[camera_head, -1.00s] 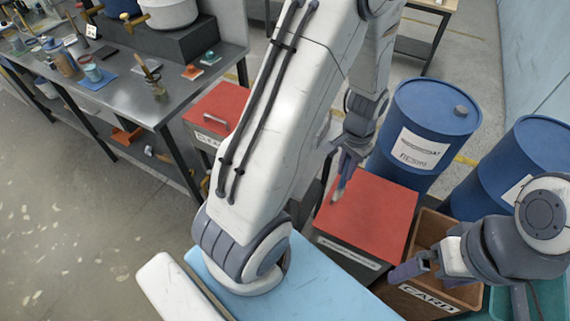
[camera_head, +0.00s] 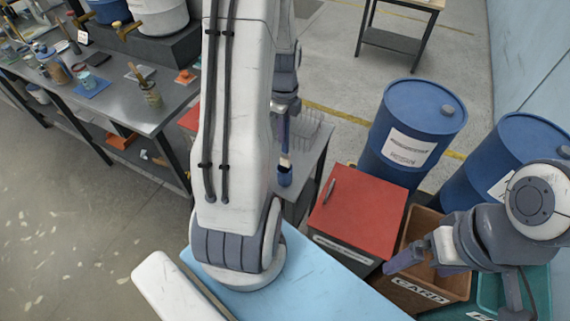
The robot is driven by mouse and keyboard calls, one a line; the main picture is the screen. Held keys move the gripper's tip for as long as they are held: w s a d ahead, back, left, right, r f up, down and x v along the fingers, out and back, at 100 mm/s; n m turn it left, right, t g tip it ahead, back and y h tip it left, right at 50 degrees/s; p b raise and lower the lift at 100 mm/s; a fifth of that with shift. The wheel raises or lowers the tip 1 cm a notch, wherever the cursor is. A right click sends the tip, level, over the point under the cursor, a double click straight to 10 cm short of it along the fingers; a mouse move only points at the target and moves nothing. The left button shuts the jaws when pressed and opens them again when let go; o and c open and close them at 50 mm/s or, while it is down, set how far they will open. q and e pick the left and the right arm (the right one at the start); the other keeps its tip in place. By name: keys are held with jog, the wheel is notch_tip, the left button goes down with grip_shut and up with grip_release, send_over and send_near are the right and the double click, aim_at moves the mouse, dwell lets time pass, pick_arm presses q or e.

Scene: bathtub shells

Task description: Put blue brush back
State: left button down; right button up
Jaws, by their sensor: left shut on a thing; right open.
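My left gripper (camera_head: 286,108) is at the upper middle, partly behind my own arm. It is shut on the blue brush (camera_head: 284,135), which hangs upright with its pale bristle end down. A small blue cup-like thing (camera_head: 285,178) stands just below the brush on a grey metal table (camera_head: 312,150). I cannot tell whether the bristles are above its mouth or inside it. My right gripper (camera_head: 405,258) is open and empty at the lower right, near the brown bin marked CARD.
A red-topped cabinet (camera_head: 358,215) is right of the metal table. Blue drums (camera_head: 415,125) stand behind it. The brown bin (camera_head: 440,285) and a teal bin (camera_head: 535,290) are at the lower right. A workbench (camera_head: 140,110) with jars is at the left. A wire rack (camera_head: 308,125) is beside the brush.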

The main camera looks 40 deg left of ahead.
aim_at(284, 152)
pick_arm(q)
notch_tip(284, 152, down, 4)
jog(key=shift+r+p, duration=0.15)
jog(key=shift+p, duration=0.15)
notch_tip(284, 152, down, 4)
jog(key=shift+s+d+r+p, duration=0.1)
jog(key=shift+p, duration=0.35)
jog(key=shift+f, duration=0.3)
jog(key=c, duration=0.8)
grip_release()
jog(key=shift+r, duration=0.3)
notch_tip(284, 152, up, 12)
jog(key=b, duration=0.2)
jog(key=shift+f+b, duration=0.15)
jog(key=shift+b, duration=0.2)
